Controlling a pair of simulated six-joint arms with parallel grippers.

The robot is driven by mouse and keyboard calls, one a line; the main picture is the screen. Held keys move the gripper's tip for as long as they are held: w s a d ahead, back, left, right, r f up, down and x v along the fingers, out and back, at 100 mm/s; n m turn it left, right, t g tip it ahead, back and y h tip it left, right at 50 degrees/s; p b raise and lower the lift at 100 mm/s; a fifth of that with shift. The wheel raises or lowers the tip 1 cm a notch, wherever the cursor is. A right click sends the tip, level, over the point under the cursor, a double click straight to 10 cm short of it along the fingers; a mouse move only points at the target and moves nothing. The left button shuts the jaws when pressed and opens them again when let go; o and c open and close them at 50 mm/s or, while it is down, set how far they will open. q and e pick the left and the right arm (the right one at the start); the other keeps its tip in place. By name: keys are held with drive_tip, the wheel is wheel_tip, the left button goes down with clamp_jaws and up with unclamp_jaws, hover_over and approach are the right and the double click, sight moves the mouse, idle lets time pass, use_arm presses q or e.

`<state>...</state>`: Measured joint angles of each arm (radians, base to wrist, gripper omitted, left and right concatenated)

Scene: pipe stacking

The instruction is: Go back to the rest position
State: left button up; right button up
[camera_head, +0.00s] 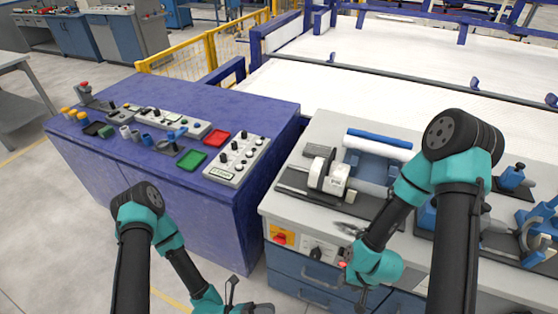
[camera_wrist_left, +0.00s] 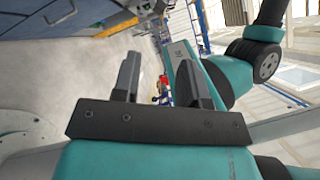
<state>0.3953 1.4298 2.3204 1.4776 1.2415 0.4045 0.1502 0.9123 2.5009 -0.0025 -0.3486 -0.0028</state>
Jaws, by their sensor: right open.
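My right gripper (camera_head: 347,246) hangs over the front edge of the grey-topped workbench (camera_head: 290,205), near its control knobs. It is open, with nothing visible between its fingers. My left arm is folded low at the bottom of the head view, and its gripper is partly cut off there. In the left wrist view, my left gripper (camera_wrist_left: 158,78) has two dark fingers standing well apart with nothing held between them. On the workbench lie a blue pipe (camera_head: 375,134) and a white pipe (camera_head: 376,146), side by side. Neither gripper touches them.
A white and black device (camera_head: 328,177) stands on the workbench left of the pipes. A blue cabinet (camera_head: 215,225) at left carries a button panel (camera_head: 237,160) and red and green trays. Blue clamps stand at far right. Open floor lies in front of the cabinet.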

use_arm(q)
drive_tip(key=s+a+f+m+g+y, duration=0.3)
drive_tip(key=a+m+g+y, duration=0.3)
drive_tip(key=m, duration=0.4)
drive_tip(key=s+a+f+m+g+y, duration=0.25)
drive_tip(key=a+m+g+y, duration=0.35)
drive_tip(key=m, duration=0.5)
drive_tip(key=w+a+m+t+y, duration=0.1)
drive_tip(key=w+a+m+t, duration=0.2)
drive_tip(key=w, duration=0.4)
drive_tip(key=w+a+m+t+y, duration=0.2)
drive_tip(key=w+a+m+t, duration=0.2)
drive_tip(key=w+m+t, duration=0.2)
drive_tip(key=shift+w+f+t, duration=0.2)
drive_tip(key=shift+w+t, duration=0.6)
drive_tip(key=shift+w, duration=0.35)
use_arm(e)
drive_tip(key=shift+w+a, duration=0.1)
drive_tip(key=shift+c, duration=0.3)
